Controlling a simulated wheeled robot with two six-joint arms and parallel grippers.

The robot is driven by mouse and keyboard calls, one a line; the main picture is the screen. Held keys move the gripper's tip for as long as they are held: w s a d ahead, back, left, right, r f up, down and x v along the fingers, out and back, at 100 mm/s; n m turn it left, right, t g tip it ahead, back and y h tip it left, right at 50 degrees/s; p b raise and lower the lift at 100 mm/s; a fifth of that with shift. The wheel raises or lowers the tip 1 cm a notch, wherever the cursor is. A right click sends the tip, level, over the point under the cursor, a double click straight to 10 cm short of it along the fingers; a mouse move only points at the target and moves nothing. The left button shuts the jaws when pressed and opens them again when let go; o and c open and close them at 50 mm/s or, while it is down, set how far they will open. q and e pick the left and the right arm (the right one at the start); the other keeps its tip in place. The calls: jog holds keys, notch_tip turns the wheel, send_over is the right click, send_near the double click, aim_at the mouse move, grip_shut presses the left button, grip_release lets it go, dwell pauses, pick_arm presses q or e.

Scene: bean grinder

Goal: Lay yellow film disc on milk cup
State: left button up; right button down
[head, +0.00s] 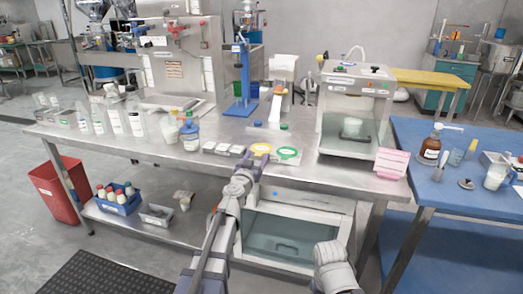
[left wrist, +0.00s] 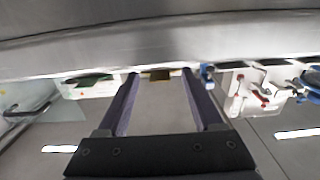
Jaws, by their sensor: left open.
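The yellow film disc (head: 261,148) lies at the front edge of the steel table, left of a green disc (head: 287,154). My left gripper (head: 250,166) is open just in front of and below the yellow disc. In the left wrist view the open fingers (left wrist: 160,76) have a small brownish-yellow patch between their tips; I cannot tell if it is the disc. I cannot tell which is the milk cup.
The clear-fronted machine (head: 355,95) stands right of the discs. A blue stand (head: 241,85) rises behind.

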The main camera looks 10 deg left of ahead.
pick_arm(q)
jog(key=shift+c, duration=0.2)
grip_shut()
dwell(0.4)
jog(key=shift+r, duration=0.15)
notch_tip(320, 180, up, 10)
jog(key=p, duration=1)
